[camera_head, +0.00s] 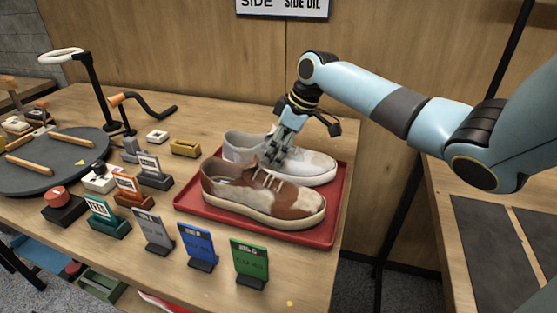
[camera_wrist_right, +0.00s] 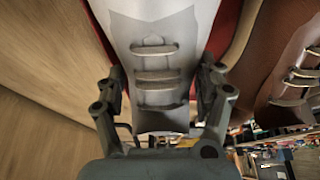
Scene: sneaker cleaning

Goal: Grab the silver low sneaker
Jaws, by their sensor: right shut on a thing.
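The silver low sneaker (camera_head: 308,166) sits at the back of a red tray (camera_head: 330,232), with dull patches on its side. My right gripper (camera_head: 276,152) reaches down onto it from above and is shut on its upper near the laces. In the right wrist view the silver sneaker (camera_wrist_right: 157,65) lies between the two fingers of my right gripper (camera_wrist_right: 158,110), with its laces facing the camera. A brown and cream sneaker (camera_head: 255,190) stands in front of it on the same tray. My left gripper is not in view.
Several small label stands, including a blue one (camera_head: 197,245) and a green one (camera_head: 249,262), line the table's front edge. A dark round turntable (camera_head: 60,160) and a lamp-like stand (camera_head: 88,75) are at the left. The brown sneaker (camera_wrist_right: 293,80) is close beside the right gripper.

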